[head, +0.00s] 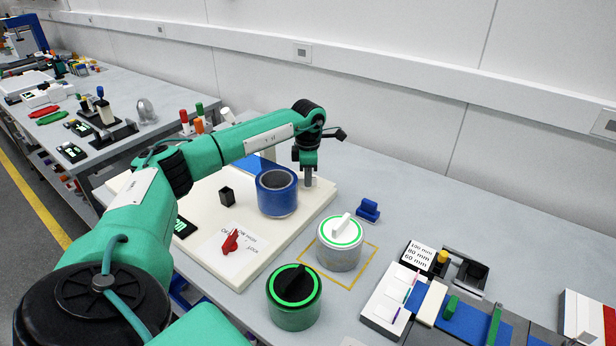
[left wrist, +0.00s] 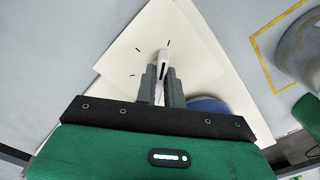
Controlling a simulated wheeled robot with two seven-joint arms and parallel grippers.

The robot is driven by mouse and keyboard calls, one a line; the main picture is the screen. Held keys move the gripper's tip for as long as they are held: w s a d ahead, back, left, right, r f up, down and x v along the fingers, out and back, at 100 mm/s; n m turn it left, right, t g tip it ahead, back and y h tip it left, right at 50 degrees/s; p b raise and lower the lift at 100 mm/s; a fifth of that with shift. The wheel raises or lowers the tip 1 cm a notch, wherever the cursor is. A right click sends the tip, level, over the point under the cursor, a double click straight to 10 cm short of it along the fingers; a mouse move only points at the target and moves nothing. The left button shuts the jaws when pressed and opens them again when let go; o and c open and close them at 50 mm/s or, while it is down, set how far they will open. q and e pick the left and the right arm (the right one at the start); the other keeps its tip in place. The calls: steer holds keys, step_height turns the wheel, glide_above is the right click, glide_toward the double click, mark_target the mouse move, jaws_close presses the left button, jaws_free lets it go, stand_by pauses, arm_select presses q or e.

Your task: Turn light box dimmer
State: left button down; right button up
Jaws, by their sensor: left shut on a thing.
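My left gripper (head: 308,178) reaches down over the far right part of a white panel (head: 235,265). In the left wrist view its two grey fingers (left wrist: 163,72) are shut on a narrow white dimmer knob (left wrist: 163,57) with a dark line on it. The knob stands on a white plate (left wrist: 195,50) with several short black tick marks around it. In the head view the fingers mostly hide the knob. My right gripper is in neither view.
A blue cup (head: 277,200) stands on the panel close to my left gripper. A red knob (head: 231,241) and a small black holder (head: 227,196) are nearer. A white-topped grey canister (head: 338,251) and a green canister (head: 294,309) stand to the right.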

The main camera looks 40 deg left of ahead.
arm_select(q)
steer(key=shift+m, duration=0.6)
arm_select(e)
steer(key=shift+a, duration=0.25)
arm_select(q)
steer(key=shift+r, duration=0.1)
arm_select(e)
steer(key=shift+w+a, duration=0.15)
